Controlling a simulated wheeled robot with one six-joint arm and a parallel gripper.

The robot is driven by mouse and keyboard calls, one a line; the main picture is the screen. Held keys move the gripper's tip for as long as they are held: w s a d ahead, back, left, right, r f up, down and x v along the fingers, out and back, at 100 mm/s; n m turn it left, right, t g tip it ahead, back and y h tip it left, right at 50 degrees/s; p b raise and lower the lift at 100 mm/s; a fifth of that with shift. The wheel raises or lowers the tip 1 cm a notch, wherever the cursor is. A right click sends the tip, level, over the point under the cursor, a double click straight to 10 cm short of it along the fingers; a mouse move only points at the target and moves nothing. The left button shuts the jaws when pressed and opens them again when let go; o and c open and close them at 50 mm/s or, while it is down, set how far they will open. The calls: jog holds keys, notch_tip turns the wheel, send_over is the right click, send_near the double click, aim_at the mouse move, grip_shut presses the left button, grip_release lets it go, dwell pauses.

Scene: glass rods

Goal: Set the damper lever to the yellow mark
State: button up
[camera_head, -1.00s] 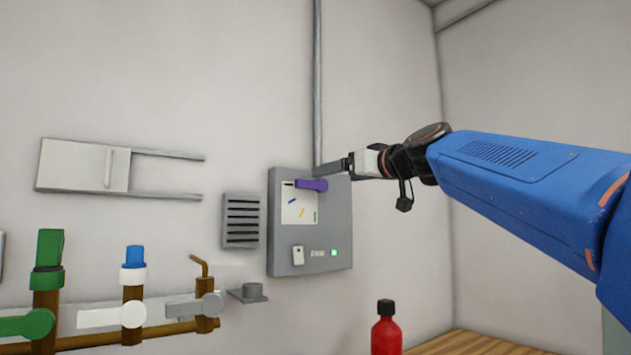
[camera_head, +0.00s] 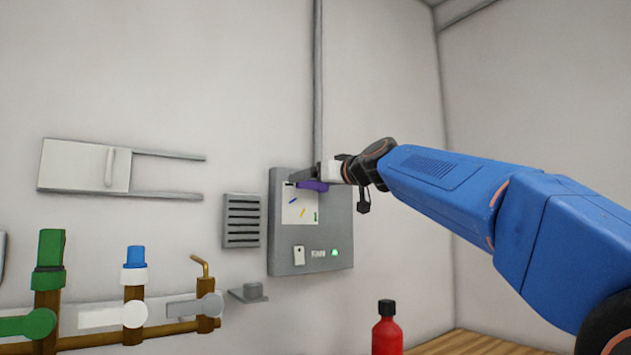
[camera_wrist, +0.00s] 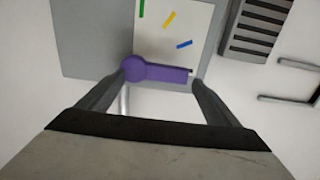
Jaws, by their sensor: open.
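The purple damper lever (camera_head: 312,186) is on a grey wall panel (camera_head: 338,225) and points left, roughly level. Its plate (camera_head: 290,214) carries a blue mark (camera_head: 293,200), a yellow mark (camera_head: 303,213) and a green mark (camera_head: 315,217). The lever points above all three marks. My gripper (camera_head: 306,176) is at the lever and partly covers it. In the wrist view my open gripper (camera_wrist: 157,88) has the purple lever (camera_wrist: 155,72) lying lengthwise across the gap between its fingertips. I cannot tell whether a finger touches it. The yellow mark (camera_wrist: 169,20) is clear there.
A vent grille (camera_head: 241,221) is left of the panel, with a small grey bracket (camera_head: 249,293) below it. A conduit (camera_head: 318,80) runs up the wall above. Pipes with a green valve (camera_head: 47,285) are at lower left. A red bottle (camera_head: 387,332) stands below.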

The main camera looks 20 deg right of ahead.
jog(key=c, duration=1.5)
jog(key=shift+f+n, duration=0.1)
jog(key=shift+n, duration=0.2)
notch_tip(320, 180, down, 2)
jog(key=n, duration=0.5)
jog(key=shift+w+d+f+n, duration=0.15)
jog(key=shift+f+n, duration=0.2)
jog(key=shift+n, duration=0.7)
jog(key=shift+s+d+f+n, duration=0.1)
jog(key=shift+d+f+n, duration=0.2)
jog(key=shift+n, duration=0.7)
jog(key=shift+w+d+f+n, duration=0.1)
jog(key=shift+f+n, duration=0.3)
jog(key=shift+n, duration=0.65)
